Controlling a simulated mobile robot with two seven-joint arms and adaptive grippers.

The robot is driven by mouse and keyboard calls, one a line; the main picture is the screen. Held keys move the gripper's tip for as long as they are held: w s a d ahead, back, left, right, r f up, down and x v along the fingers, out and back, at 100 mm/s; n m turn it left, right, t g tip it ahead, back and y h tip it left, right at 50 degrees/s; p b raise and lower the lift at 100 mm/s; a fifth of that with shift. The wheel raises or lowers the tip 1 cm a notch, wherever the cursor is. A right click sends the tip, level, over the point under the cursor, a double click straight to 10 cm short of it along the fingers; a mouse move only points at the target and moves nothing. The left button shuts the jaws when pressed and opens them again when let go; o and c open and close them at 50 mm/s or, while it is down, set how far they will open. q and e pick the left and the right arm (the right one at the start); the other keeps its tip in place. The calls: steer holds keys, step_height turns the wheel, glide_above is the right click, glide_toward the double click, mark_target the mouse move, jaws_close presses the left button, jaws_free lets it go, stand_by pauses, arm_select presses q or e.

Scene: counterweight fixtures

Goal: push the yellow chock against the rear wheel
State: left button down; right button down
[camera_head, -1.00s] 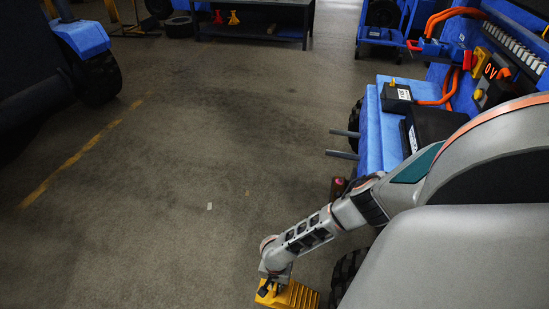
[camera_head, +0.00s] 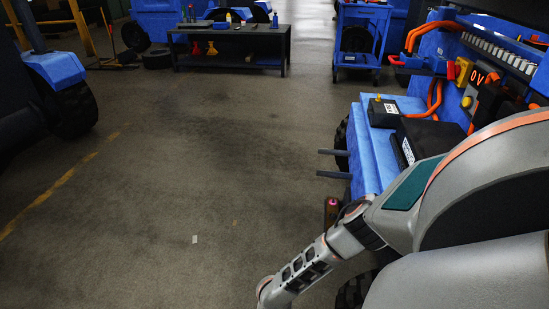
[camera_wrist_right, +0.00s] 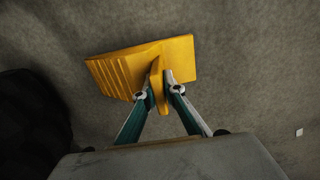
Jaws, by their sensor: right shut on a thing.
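The yellow chock (camera_wrist_right: 115,72) has a ribbed sloping face and an upright handle. It sits on or just above the floor in the right wrist view; I cannot tell which. My right gripper (camera_wrist_right: 162,80) is shut on the handle. A dark wheel (camera_wrist_right: 30,125) shows at the left of that view, with a gap of floor between it and the chock. In the head view, the near black wheel (camera_head: 354,291) of the blue machine shows partly beside my right arm. The chock and right gripper are below that picture's edge. My left gripper is not in view.
The blue machine (camera_head: 370,150) stands at the right, with two grey forks (camera_head: 334,164) sticking out left. Open concrete floor fills the middle. A dark workbench (camera_head: 230,48) and blue cart (camera_head: 362,40) stand at the back. Another wheeled machine (camera_head: 52,72) is at the left.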

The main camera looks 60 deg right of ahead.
steer(key=shift+f, duration=0.4)
stand_by(0.5)
steer(key=c, duration=2)
jaws_free()
steer(key=shift+s, duration=0.1)
steer(key=shift+c, duration=0.2)
